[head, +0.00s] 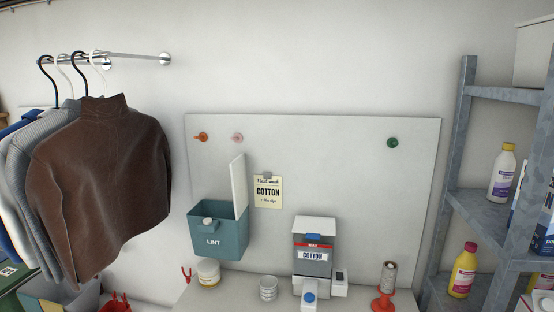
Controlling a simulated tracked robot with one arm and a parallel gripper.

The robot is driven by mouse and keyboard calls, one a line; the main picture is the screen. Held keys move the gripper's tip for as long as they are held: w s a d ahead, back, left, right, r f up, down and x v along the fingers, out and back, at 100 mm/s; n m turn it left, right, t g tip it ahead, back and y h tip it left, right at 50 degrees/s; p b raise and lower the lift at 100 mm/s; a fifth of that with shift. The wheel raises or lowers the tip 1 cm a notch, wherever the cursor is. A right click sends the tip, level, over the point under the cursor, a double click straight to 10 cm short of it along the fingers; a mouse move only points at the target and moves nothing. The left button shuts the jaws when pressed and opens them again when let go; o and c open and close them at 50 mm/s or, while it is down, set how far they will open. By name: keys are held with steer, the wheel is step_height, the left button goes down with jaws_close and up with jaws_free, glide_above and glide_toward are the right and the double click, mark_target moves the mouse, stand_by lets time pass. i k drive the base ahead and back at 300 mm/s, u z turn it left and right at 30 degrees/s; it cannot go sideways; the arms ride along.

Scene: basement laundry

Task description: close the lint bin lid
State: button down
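The lint bin (217,240) is a teal box labelled "LINT", mounted on the pale wall panel left of the picture's middle. Its white lid (239,187) stands open, nearly upright, at the bin's right side. A small whitish knob or object (208,222) shows at the bin's front rim. The inside of the bin is mostly hidden from this angle. My gripper does not show in the head view.
Clothes (100,185) hang at left. A grey metal rack (458,150) stands at right.

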mark_target(238, 169)
steer(key=z, duration=0.05)
steer(key=i, duration=1.35)
steer(key=u, duration=0.4)
